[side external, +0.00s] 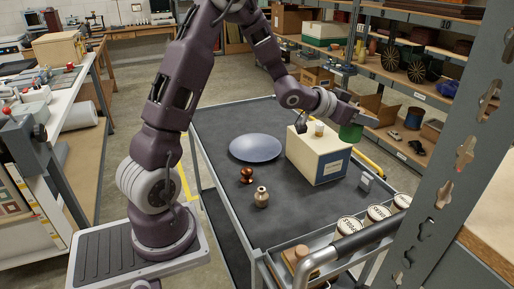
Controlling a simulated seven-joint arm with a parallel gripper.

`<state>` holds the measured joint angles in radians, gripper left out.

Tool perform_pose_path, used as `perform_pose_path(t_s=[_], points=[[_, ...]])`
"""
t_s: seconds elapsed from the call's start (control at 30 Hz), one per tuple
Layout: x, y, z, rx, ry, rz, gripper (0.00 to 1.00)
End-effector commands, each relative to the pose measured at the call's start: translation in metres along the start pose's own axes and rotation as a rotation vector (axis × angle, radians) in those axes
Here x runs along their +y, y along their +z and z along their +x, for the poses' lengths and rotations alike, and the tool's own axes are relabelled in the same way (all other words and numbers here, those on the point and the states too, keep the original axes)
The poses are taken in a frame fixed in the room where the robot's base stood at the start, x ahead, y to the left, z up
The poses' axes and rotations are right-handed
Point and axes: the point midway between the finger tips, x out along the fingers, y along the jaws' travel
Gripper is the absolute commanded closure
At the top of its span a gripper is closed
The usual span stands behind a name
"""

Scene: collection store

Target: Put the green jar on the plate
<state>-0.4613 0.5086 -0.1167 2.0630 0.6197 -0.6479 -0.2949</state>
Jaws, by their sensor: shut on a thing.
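The green jar (351,133) is held off the cart top, beside the upper right edge of the cream and blue box. My gripper (352,121) is shut on it from above. The fingertips are small in this view. The blue-grey plate (256,148) lies flat and empty on the dark cart top, left of the box and well apart from the jar.
The cream and blue box (316,161) stands between jar and plate, with a small pale cup (319,128) on top. A brown knobbed object (246,175) and a beige vase (261,197) stand in front of the plate.

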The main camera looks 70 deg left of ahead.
Motion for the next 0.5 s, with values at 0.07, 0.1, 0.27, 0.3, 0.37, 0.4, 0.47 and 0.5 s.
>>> perform_pose_path(t_s=[0.07, 0.1, 0.27, 0.3, 0.37, 0.4, 0.47, 0.5], points=[[-0.009, -0.007, -0.003, 0.001, -0.022, -0.007, 1.0], [-0.017, -0.005, -0.002, 0.0, -0.042, -0.016, 1.0], [-0.052, -0.004, -0.003, -0.001, -0.129, -0.053, 1.0], [-0.064, -0.004, -0.003, 0.0, -0.157, -0.064, 1.0], [-0.08, -0.003, -0.005, 0.0, -0.198, -0.082, 1.0], [-0.096, -0.002, -0.007, 0.0, -0.235, -0.097, 1.0], [-0.118, 0.0, -0.011, 0.0, -0.29, -0.118, 1.0], [-0.136, 0.003, -0.014, -0.001, -0.334, -0.138, 1.0]])
